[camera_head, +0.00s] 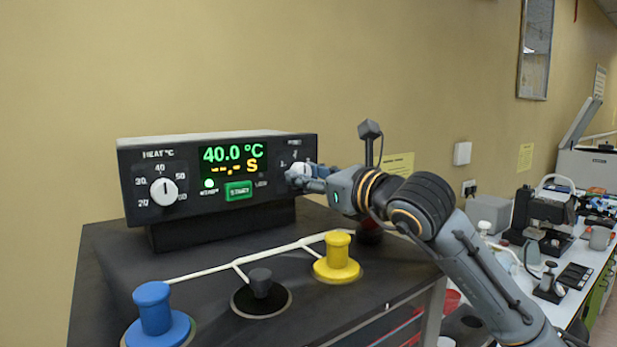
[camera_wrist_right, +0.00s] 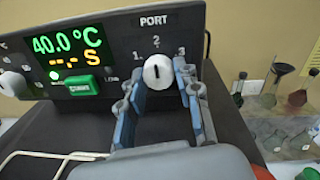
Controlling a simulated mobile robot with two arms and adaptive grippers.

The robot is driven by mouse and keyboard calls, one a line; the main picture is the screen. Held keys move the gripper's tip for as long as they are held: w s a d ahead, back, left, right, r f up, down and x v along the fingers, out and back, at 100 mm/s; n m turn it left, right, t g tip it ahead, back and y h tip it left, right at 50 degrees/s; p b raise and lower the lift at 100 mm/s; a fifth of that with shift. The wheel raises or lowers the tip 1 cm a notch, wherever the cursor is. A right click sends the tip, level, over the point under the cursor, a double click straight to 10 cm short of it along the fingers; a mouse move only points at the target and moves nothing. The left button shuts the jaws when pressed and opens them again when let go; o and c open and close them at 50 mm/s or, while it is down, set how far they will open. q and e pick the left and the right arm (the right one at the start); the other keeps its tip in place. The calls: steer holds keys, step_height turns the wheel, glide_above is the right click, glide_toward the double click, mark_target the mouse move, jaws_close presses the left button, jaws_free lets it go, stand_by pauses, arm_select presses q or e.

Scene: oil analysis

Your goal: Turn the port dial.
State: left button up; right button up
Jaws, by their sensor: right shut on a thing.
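The port dial (camera_wrist_right: 157,72) is a white round knob on the right end of the dark control unit (camera_head: 225,192). It also shows, partly hidden by my fingers, in the head view (camera_head: 297,169). In the wrist view its mark is about upright, towards the "2" under the word PORT. My right gripper (camera_head: 312,180) reaches in from the right and is shut on the dial. In the wrist view its two blue-grey fingers (camera_wrist_right: 159,78) stand on either side of the knob. My left gripper is not in view.
A white heat dial (camera_head: 164,191) is at the unit's left, its mark up near 40. The display (camera_head: 231,158) reads 40.0 °C. A green button (camera_head: 238,191) sits below. Blue (camera_head: 155,308), black (camera_head: 260,283) and yellow (camera_head: 338,250) knobs stand in front. A cluttered bench lies right.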

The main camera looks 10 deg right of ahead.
steer(key=shift+r+n+h+b, duration=0.1)
steer(key=shift+n+h+b, duration=0.4)
steer(key=shift+n+b, duration=3.9)
steer(key=n+p, duration=0.2)
steer(key=shift+n, duration=0.3)
steer(key=o, duration=1.2)
steer(key=shift+c, duration=0.2)
steer(key=v, duration=1.2)
steer(key=shift+r, duration=0.15)
